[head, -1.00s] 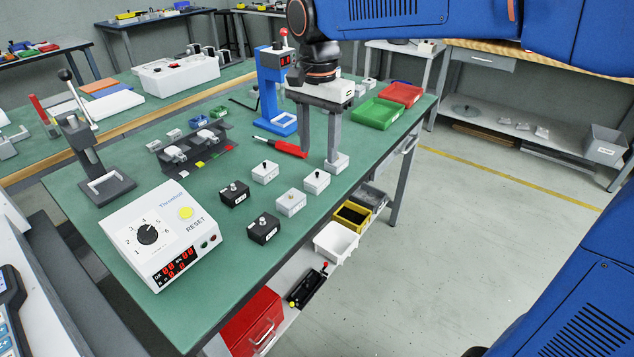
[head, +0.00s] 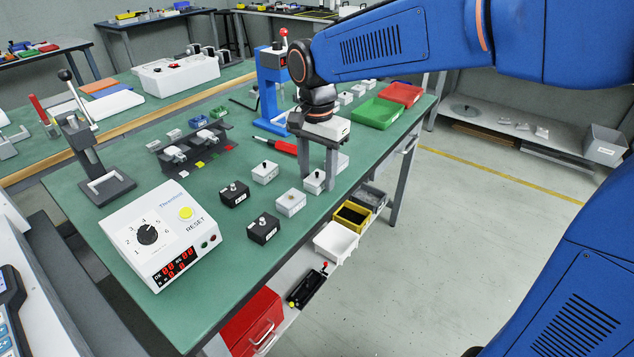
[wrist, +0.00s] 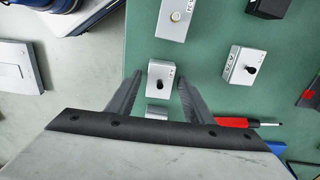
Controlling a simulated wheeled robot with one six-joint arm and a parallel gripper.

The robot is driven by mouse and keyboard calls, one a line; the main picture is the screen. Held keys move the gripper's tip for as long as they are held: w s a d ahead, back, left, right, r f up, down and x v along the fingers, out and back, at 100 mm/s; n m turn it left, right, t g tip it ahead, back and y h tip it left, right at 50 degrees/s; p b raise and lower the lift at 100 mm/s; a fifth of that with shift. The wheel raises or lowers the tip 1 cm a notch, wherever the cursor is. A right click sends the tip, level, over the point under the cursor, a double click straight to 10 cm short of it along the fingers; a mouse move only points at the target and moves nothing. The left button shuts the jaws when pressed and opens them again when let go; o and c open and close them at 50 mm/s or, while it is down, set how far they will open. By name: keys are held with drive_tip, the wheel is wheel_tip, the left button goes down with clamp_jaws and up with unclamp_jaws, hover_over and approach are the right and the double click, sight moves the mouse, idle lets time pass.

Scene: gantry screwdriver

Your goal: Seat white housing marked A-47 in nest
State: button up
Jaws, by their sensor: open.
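Several white housings stand on the green bench. One white housing (head: 313,184) is between the fingers of my open gripper (head: 318,180). In the wrist view this housing (wrist: 161,86) shows a dark knob and a small label I cannot read, with gaps to both fingertips. Other white housings are left of it (head: 265,172), in front of it (head: 291,203) and partly hidden behind my gripper (head: 343,162). None can be read clearly as A-47. A dark fixture with a square frame (head: 108,187) and a lever stands at the left; I cannot tell whether it is the nest.
Black housings (head: 264,228) and a control box (head: 162,235) stand nearer the front. A red screwdriver (head: 283,146) lies behind, near a blue press (head: 272,95). A grey fixture (head: 190,152) is mid-bench. Green bin (head: 377,113) and red bin (head: 401,94) are at the far right.

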sight(316, 176)
drive_tip(key=c, duration=1.1)
drive_tip(key=shift+r, duration=3.5)
drive_tip(key=shift+s+a, duration=0.1)
